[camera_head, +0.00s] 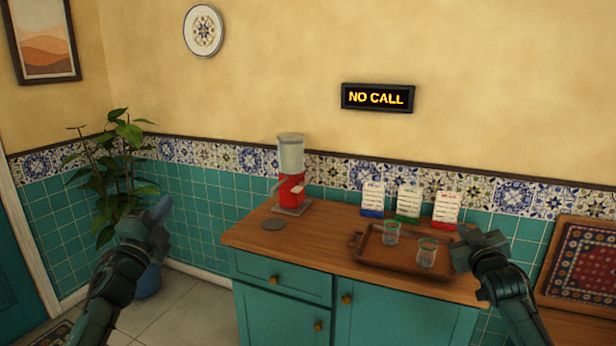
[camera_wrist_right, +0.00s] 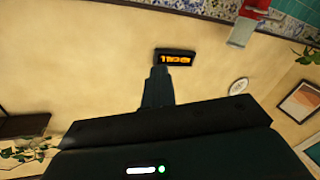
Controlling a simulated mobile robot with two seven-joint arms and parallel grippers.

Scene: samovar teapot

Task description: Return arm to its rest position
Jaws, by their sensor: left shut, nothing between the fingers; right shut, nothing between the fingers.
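My left gripper (camera_head: 158,210) is raised at the left of the head view, in front of the potted plant and clear of the cabinet. It is shut and empty. My right gripper (camera_head: 466,256) is at the right of the head view, close to the right end of the tray as seen from the head; I cannot tell whether it is above the cabinet top or in front of it. In the right wrist view the right gripper (camera_wrist_right: 158,88) points toward the wall, its fingers together with nothing between them.
A teal cabinet (camera_head: 280,310) with a wooden top carries a red dispenser (camera_head: 291,190), a grey disc (camera_head: 275,224), three cards (camera_head: 409,203) and a brown tray (camera_head: 375,255) with two glasses (camera_head: 427,252). A "NO CALL" sign (camera_head: 378,97) hangs on the wall. A plant (camera_head: 118,175) stands left.

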